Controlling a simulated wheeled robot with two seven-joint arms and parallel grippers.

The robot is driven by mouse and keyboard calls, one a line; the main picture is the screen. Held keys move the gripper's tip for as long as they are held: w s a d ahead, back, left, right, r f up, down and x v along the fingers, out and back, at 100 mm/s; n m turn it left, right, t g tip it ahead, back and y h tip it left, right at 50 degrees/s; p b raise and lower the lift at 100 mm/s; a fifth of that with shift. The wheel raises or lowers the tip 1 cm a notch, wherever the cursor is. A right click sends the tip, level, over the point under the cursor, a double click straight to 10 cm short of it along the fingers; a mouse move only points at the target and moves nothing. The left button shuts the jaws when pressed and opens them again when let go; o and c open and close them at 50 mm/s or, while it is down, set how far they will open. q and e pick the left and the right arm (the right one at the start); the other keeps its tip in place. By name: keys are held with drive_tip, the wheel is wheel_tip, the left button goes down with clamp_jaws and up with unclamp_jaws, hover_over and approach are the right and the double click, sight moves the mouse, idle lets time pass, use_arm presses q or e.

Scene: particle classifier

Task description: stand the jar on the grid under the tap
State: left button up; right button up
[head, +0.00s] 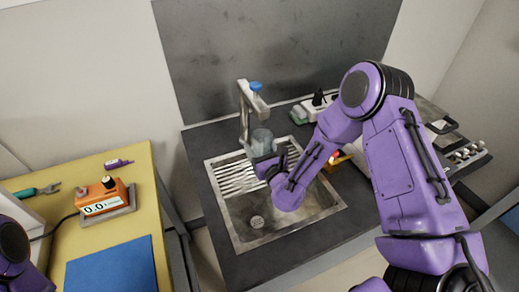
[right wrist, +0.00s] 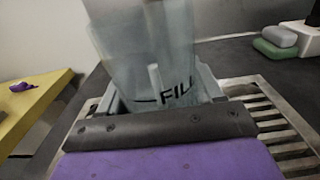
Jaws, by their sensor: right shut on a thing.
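The jar (head: 262,139) is clear bluish glass and sits just below and right of the tap (head: 247,106) in the head view. In the right wrist view the jar (right wrist: 150,50) fills the middle, with dark "FIL" lettering on its side. My right gripper (head: 268,160) is shut on the jar. The grid (head: 232,178) of metal bars lies in the back left of the sink, under the tap. I cannot tell whether the jar's base touches the grid (right wrist: 285,135). My left arm shows at the lower left edge, but its gripper is out of view.
The sink (head: 245,235) has a drain in its open front part. A yellow table (head: 135,225) at left holds an orange scale (head: 103,198) and a blue mat (head: 112,268). A sponge (right wrist: 275,45) and other items lie on the dark counter right of the tap.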

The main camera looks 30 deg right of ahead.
drive_tip(key=shift+f, duration=1.05)
drive_tip(key=o, duration=1.1)
drive_tip(key=shift+r, duration=0.25)
drive_tip(key=s+b, duration=0.1)
drive_tip(key=s, duration=0.3)
drive_tip(key=s+b, duration=0.1)
drive_tip(key=s, duration=0.3)
drive_tip(key=s+b, duration=0.1)
drive_tip(key=s, duration=0.3)
drive_tip(key=shift+a, duration=0.35)
